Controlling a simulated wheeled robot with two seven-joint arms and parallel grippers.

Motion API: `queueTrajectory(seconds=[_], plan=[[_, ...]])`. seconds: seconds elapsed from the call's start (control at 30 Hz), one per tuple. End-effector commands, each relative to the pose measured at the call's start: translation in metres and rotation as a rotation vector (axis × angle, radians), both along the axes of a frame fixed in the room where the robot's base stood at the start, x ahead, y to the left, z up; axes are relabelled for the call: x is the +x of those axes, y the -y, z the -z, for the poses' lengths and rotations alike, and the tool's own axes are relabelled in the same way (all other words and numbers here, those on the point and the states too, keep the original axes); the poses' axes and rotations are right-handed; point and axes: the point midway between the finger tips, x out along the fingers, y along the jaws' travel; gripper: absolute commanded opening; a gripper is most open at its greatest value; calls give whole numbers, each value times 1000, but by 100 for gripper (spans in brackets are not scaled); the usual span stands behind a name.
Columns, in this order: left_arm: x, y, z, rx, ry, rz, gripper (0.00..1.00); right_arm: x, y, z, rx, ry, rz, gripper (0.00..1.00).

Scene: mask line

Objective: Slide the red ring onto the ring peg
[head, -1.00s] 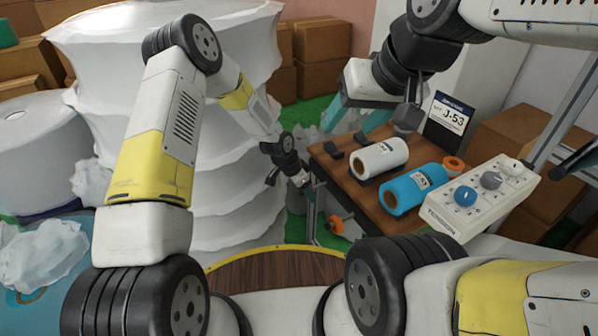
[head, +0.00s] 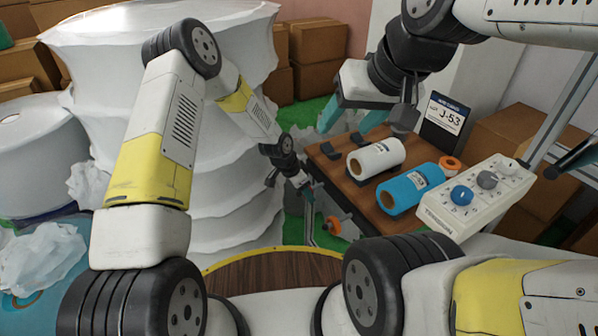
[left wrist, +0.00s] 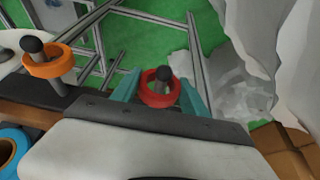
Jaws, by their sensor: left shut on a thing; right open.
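The red ring (left wrist: 157,97) is held between the teal fingers of my left gripper (left wrist: 157,92) in the left wrist view. A dark-knobbed grey peg (left wrist: 164,74) shows in its opening, the knob standing over the ring's far rim. The ring appears to be around the peg near its top; how far down is hard to tell. In the head view my left gripper (head: 307,190) is small, and the red ring cannot be made out there. My right gripper (head: 352,122) is open and empty, beyond the wooden table's far left corner.
An orange ring (left wrist: 38,69) sits on a second knobbed peg (left wrist: 32,45) to the left. The wooden table (head: 345,175) holds a white roll (head: 378,157), a blue roll (head: 412,190) and a control box (head: 470,205). A large white ribbed column (head: 220,190) stands close to my left arm.

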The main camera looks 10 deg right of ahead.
Motion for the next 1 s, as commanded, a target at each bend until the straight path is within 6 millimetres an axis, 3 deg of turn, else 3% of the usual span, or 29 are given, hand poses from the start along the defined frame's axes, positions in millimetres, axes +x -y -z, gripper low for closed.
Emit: queueTrajectory(seconds=[0.43, 0.47, 0.57, 0.87, 1.0], plan=[[0, 0, 3, 0, 0, 0, 13, 0, 0, 0, 0, 0, 0, 59], [0, 0, 3, 0, 0, 0, 58, 0, 0, 0, 0, 0, 0, 59], [0, 0, 3, 0, 0, 0, 78, 0, 0, 0, 0, 0, 0, 59], [0, 0, 2, 0, 0, 0, 78, 0, 0, 0, 0, 0, 0, 59], [-1, -4, -9, 0, 2, -1, 78, 0, 0, 0, 0, 0, 0, 59]])
